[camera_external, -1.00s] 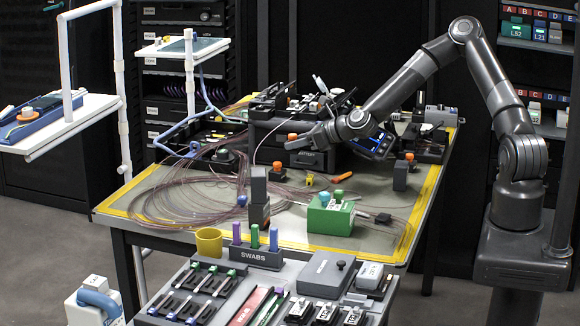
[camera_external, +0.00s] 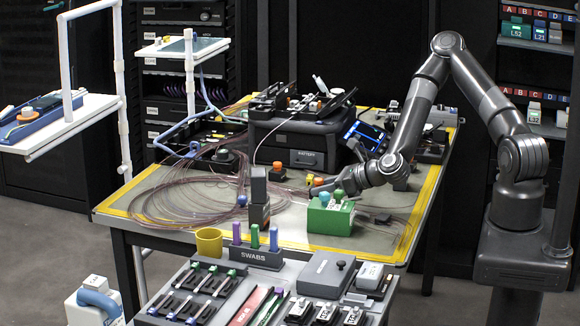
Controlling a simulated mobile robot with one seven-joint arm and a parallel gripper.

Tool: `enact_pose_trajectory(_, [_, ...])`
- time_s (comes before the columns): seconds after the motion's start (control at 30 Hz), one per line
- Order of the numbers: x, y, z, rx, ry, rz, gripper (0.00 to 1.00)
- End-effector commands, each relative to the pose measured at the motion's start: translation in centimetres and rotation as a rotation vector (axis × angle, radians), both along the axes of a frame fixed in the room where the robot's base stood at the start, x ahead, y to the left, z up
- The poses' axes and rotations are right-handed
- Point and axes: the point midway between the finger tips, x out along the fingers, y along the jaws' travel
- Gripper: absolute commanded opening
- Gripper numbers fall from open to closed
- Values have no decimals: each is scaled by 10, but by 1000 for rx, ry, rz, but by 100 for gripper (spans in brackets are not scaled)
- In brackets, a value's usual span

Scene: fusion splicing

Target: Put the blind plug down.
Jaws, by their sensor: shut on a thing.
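My gripper (camera_external: 314,189) is shut, low over the table beside and just behind the green box (camera_external: 330,221). A small orange-topped piece (camera_external: 318,181) shows at its fingertips and looks like the blind plug in its grip. The plug's lower part is hidden by the fingers, and I cannot tell whether it touches the table.
The green box has a blue knob (camera_external: 325,198) and a green knob on top, close to my fingers. A yellow piece (camera_external: 309,180) and an orange-topped block (camera_external: 277,168) stand near. Fibre coils (camera_external: 190,195) cover the left. A dark upright block (camera_external: 259,190) stands left.

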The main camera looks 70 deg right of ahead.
Motion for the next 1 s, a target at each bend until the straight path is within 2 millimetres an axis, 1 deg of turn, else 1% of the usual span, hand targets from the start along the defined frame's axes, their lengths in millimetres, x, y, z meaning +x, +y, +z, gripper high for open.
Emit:
enact_pose_trajectory(0.33, [2, -1, 1, -1, -1, 0, 11])
enact_pose_trajectory(0.37, [4, -3, 1, 0, -2, 0, 11])
enact_pose_trajectory(0.47, [18, -14, 5, 1, -6, -4, 11])
enact_pose_trajectory(0.57, [42, -35, 14, 3, -12, -6, 11])
enact_pose_trajectory(0.6, [53, -45, 19, 4, -14, -5, 11])
enact_pose_trajectory(0.7, [79, -74, 32, 5, -14, -5, 11])
enact_pose_trajectory(0.8, [99, -100, 47, 3, -13, -3, 11])
enact_pose_trajectory(0.9, [112, -121, 59, 1, -8, -2, 11])
enact_pose_trajectory(1.0, [119, -134, 67, 0, -3, 0, 11])
